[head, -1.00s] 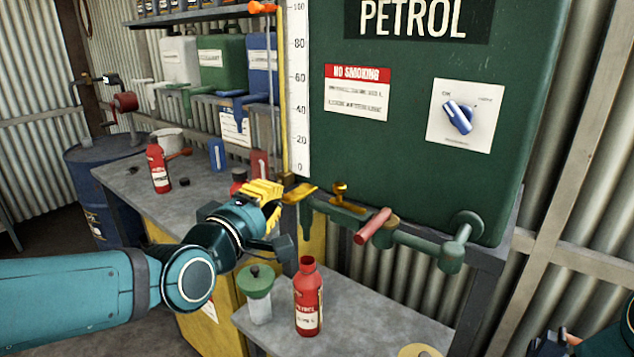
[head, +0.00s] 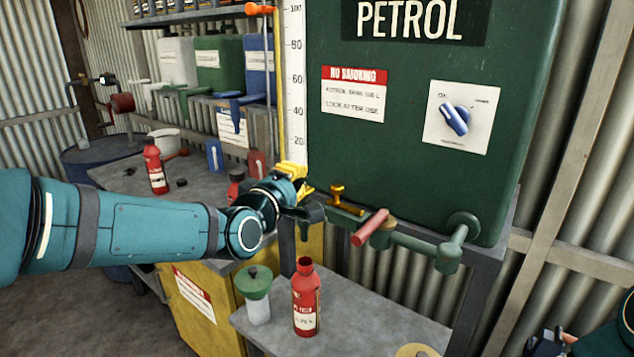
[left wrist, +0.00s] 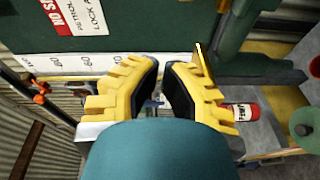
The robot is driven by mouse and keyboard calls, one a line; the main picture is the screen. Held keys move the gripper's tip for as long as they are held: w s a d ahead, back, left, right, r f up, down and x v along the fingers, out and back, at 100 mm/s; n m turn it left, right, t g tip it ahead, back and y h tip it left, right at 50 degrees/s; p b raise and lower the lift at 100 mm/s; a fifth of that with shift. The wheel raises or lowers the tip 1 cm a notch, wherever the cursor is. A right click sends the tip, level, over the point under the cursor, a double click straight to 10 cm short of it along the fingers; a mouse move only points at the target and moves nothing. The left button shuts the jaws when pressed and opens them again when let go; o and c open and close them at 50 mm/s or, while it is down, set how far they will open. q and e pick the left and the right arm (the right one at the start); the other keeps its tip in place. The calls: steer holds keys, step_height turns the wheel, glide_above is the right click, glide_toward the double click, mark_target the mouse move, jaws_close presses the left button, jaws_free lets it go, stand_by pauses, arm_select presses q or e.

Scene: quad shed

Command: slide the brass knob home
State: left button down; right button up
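A small brass knob (head: 338,191) stands upright on the green pipework under the dark green petrol tank (head: 330,150). A flat brass piece (head: 346,208) lies just below it. My left gripper (head: 304,182), with yellow fingers, is just left of the knob and apart from it. In the left wrist view the left gripper (left wrist: 164,64) is open, its black pads apart with nothing clearly held. A thin brass-coloured bar (left wrist: 203,65) shows beside its right finger; I cannot tell whether they touch. Part of my right gripper (head: 548,344) shows at the bottom right; its fingers are unclear.
A red-handled valve (head: 370,227) sits on the pipe right of the knob. A red bottle (head: 306,300) and a green-topped jar (head: 257,295) stand on the grey shelf (head: 375,315) below. A blue dial (head: 454,119) is on the tank front. Red bottle (head: 155,167) stands on the left bench.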

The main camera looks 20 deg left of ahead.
mark_target(332, 188)
arm_select(q)
steer(key=d, duration=0.4)
steer(key=shift+w+f+p, duration=0.3)
steer(key=shift+w+p, duration=0.05)
arm_select(e)
steer(key=shift+w+r, duration=0.15)
steer(key=shift+r, duration=0.25)
arm_select(q)
steer(key=shift+d, duration=0.1)
arm_select(e)
steer(key=shift+f, duration=0.15)
arm_select(q)
steer(key=d, duration=0.1)
steer(key=s+d+b, duration=0.1)
steer(key=d, duration=0.1)
steer(key=shift+s, duration=0.1)
steer(key=shift+a, duration=0.3)
arm_select(e)
steer(key=shift+s+d+f, duration=0.45)
steer(key=shift+d+f, duration=0.05)
steer(key=shift+d, duration=0.1)
steer(key=shift+f, duration=0.1)
